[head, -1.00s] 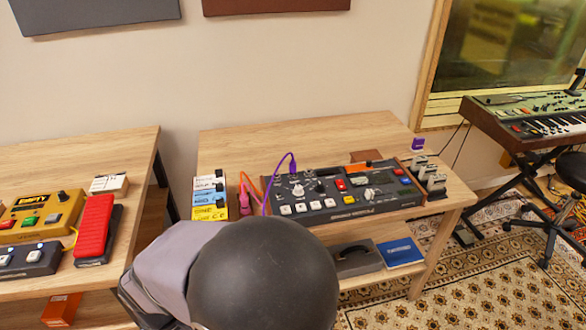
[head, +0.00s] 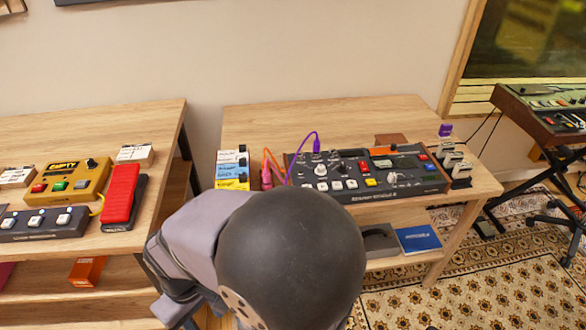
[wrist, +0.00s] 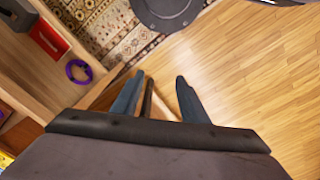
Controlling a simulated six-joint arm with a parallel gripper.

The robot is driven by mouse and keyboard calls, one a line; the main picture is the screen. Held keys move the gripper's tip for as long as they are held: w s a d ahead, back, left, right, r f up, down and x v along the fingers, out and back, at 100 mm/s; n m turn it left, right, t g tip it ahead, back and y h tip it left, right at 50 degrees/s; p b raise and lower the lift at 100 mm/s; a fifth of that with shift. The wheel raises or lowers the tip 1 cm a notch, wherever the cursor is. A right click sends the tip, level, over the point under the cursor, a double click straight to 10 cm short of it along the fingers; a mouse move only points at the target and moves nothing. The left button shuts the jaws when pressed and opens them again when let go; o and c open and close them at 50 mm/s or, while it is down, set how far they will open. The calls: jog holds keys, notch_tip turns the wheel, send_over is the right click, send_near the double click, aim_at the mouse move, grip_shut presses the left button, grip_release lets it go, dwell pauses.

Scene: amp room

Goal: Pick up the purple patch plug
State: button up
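The purple patch plug (head: 317,146) stands upright in the back part of the dark mixer-like unit (head: 372,178) on the right table. Its purple cable arches over to the left and runs down near the orange and pink cables. My gripper (wrist: 160,76) is open and empty in the wrist view, its two blue-grey fingers apart above the floor. The plug cannot be made out in the wrist view. In the head view my gripper is not visible; my arm fills the lower middle, in front of the tables.
Blue-and-yellow stacked boxes (head: 232,170) stand left of the unit, and grey blocks (head: 456,165) stand at its right. A purple ring (wrist: 79,70) lies near a red box (wrist: 47,38) in the wrist view. The left table holds a red pedal (head: 120,192) and other gear.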

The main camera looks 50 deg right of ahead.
jog(key=w+d+r+m+p, duration=0.2)
jog(key=w+d+r+p, duration=0.3)
jog(key=w+d, duration=0.55)
jog(key=w+d+r+m+p, duration=0.1)
jog(key=w+d+r, duration=0.1)
jog(key=d, duration=0.5)
jog(key=w+d+r+m+t+p, duration=0.1)
jog(key=w+d+r, duration=0.1)
jog(key=w+d, duration=0.2)
jog(key=w+d+r+m+p, duration=0.1)
jog(key=w+d+r, duration=0.1)
jog(key=d, duration=0.8)
jog(key=shift+w+r+m+t+h+p, duration=0.25)
jog(key=shift+w+m+t+h+p, duration=0.15)
jog(key=shift+w, duration=0.05)
jog(key=s+d+r+m+p, duration=0.1)
jog(key=s+d+p, duration=0.1)
jog(key=d, duration=0.8)
jog(key=m+h+p, duration=0.2)
jog(key=p, duration=0.1)
send_over(317, 143)
jog(key=s+a, duration=0.1)
jog(key=shift+s+a+f+t, duration=0.15)
jog(key=shift+f+t, duration=0.15)
jog(key=shift+f, duration=0.45)
jog(key=shift+f+p, duration=0.1)
jog(key=shift+p, duration=0.2)
